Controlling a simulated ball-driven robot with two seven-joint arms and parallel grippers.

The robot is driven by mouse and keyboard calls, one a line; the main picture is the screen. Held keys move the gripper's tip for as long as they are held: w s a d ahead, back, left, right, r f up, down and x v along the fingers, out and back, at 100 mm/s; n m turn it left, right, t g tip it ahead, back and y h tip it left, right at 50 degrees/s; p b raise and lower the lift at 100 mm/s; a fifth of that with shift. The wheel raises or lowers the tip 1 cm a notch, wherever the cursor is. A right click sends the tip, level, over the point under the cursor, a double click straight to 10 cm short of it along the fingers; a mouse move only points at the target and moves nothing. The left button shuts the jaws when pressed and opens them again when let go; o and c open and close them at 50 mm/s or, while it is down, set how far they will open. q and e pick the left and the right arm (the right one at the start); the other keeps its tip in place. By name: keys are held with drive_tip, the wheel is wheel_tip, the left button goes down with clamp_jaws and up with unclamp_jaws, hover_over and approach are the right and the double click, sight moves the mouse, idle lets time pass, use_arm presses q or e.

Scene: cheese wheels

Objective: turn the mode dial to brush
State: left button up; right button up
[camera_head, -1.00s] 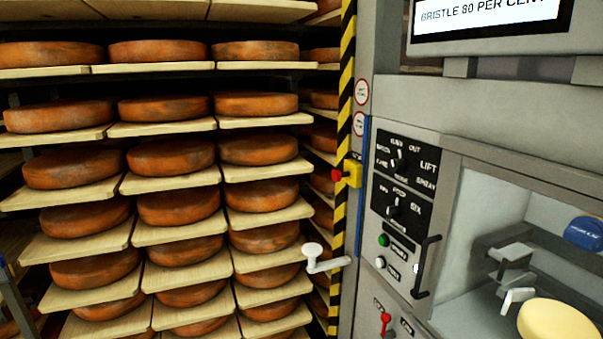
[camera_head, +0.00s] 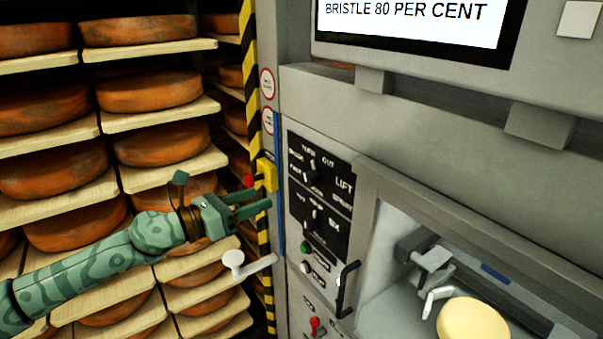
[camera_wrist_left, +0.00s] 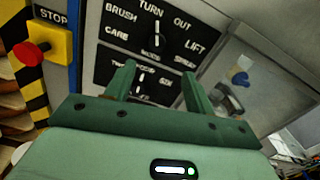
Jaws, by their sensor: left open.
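The mode dial (camera_head: 312,175) is a dark knob with a pale pointer on the upper black panel, and it also shows in the left wrist view (camera_wrist_left: 157,34). Its labels include BRUSH, at upper left, TURN, OUT, LIFT and CARE. The pointer appears to stand upright, near TURN. My left gripper (camera_head: 264,199) is open and empty, left of the panel in the head view. In the left wrist view its fingers (camera_wrist_left: 158,70) point at the panels, below the mode dial and apart from it. My right gripper is out of view.
A second dial (camera_head: 316,213) sits just below. A yellow box with a red stop button (camera_head: 249,180) is beside my left gripper. A pale crank handle (camera_head: 234,260) and a black handle (camera_head: 346,287) project lower down. Cheese shelves (camera_head: 160,115) fill the left.

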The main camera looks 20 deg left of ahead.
use_arm(q)
drive_tip(key=p, duration=0.2)
approach(306, 180)
drive_tip(key=x, duration=0.4)
drive_tip(key=shift+w+d+r, duration=0.1)
drive_tip(key=shift+d+r, duration=0.1)
drive_tip(key=shift+d, duration=0.1)
drive_tip(key=p+x, duration=0.1)
drive_tip(key=x, duration=0.4)
drive_tip(key=shift+w+f, duration=0.1)
drive_tip(key=shift+f, duration=0.1)
drive_tip(key=shift+w+a, duration=0.1)
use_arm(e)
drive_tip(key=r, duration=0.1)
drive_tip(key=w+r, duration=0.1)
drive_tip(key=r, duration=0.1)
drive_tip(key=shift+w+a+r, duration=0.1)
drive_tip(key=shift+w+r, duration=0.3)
use_arm(q)
drive_tip(key=c, duration=0.8)
drive_tip(key=shift+c, duration=0.8)
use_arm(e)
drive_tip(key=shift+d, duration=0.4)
